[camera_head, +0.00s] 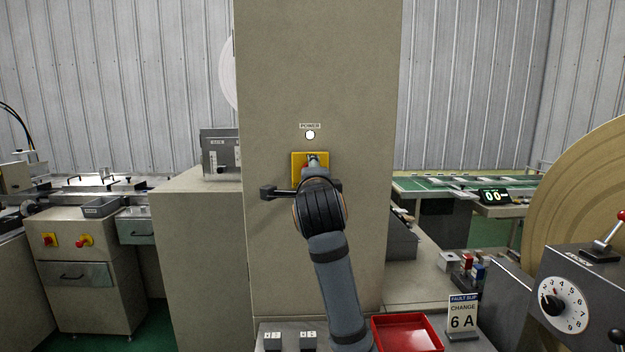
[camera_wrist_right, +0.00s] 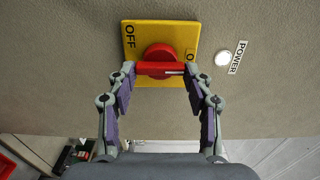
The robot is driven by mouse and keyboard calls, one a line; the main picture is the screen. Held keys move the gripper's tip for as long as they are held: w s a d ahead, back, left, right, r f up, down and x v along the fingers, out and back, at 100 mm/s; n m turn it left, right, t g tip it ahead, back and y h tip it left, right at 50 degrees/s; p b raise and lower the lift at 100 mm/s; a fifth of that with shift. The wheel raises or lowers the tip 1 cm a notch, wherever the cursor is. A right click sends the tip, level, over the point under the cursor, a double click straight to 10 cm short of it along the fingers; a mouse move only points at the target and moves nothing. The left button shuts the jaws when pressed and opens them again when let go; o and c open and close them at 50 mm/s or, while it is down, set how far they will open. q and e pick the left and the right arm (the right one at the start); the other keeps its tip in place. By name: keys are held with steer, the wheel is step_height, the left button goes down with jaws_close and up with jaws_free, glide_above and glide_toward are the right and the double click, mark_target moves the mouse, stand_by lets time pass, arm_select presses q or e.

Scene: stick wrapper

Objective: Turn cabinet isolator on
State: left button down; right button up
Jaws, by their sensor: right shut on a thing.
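The cabinet isolator has a yellow plate (camera_head: 296,158) on the front of the beige cabinet (camera_head: 275,80). In the right wrist view the yellow plate (camera_wrist_right: 186,32) carries a red rotary knob (camera_wrist_right: 158,52), with OFF printed at one end and another label partly hidden at the other. My right gripper (camera_wrist_right: 160,72) is shut on the red knob's handle, one finger at each end. The handle lies along the line between the fingertips. In the head view my right arm hides most of the isolator and the gripper (camera_head: 314,166). My left gripper is not in view.
A white POWER lamp (camera_head: 310,135) sits above the isolator. A red tray (camera_head: 407,333) and a fault slip sign (camera_head: 462,316) reading CHANGE 6 A stand below right. A dial box (camera_head: 563,302) and large tan roll (camera_head: 585,190) are at right.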

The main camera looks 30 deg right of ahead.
steer(key=o, duration=1.2)
steer(key=v, duration=0.7)
steer(key=shift+s, duration=0.25)
steer(key=shift+a, duration=0.1)
